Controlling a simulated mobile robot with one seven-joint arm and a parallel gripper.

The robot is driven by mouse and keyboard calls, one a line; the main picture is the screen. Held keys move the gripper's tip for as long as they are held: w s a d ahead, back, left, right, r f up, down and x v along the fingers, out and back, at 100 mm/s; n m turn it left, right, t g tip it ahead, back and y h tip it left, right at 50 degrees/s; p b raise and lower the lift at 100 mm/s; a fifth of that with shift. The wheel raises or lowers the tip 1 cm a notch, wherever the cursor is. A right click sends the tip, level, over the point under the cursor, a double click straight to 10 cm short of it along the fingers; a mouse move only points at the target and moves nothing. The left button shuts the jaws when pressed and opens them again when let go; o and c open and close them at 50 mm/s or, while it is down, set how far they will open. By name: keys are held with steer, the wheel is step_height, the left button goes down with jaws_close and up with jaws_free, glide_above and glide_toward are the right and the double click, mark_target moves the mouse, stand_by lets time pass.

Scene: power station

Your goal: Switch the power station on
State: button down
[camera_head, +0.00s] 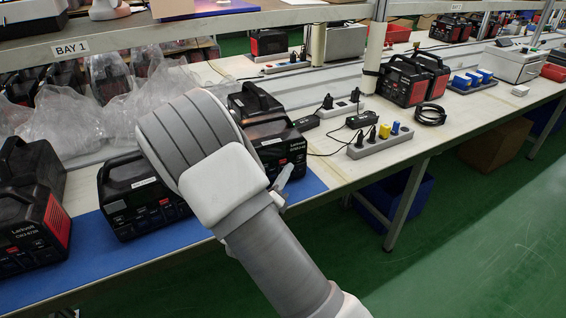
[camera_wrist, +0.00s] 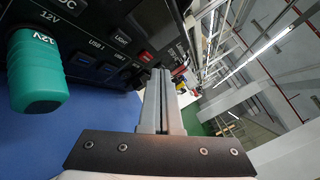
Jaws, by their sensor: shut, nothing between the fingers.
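The power station (camera_head: 282,148) is a black box with a red accent, standing on the blue mat behind my arm; part of it is hidden. Its front panel (camera_wrist: 100,40) fills the upper left of the wrist view, tilted, with 12V, DC, USB and LIGHT labels. A small red switch (camera_wrist: 146,56) sits on the panel near my fingertips. A green 12V plug (camera_wrist: 38,75) sticks out of the panel. My gripper (camera_wrist: 158,72) is shut and empty, its tips close to the panel beside the red switch. I cannot tell whether they touch. In the head view my gripper (camera_head: 285,178) shows in front of the power station.
Other black power stations (camera_head: 140,195) stand to the left on the blue mat (camera_head: 310,184). A grey power strip (camera_head: 380,142) with plugs lies to the right. Clear plastic bags (camera_head: 65,120) lie behind. The green floor (camera_head: 450,230) in front of the bench is open.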

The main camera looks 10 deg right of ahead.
steer(key=shift+w, duration=0.1)
steer(key=shift+w+a, duration=0.1)
steer(key=shift+w, duration=0.25)
steer(key=shift+w+p, duration=0.4)
stand_by(0.7)
steer(key=shift+s, duration=0.1)
steer(key=shift+s+p, duration=0.3)
steer(key=shift+s, duration=0.45)
steer(key=s+d+p, duration=0.1)
steer(key=s, duration=0.4)
steer(key=shift+s+d, duration=0.3)
steer(key=shift+s, duration=0.1)
stand_by(0.4)
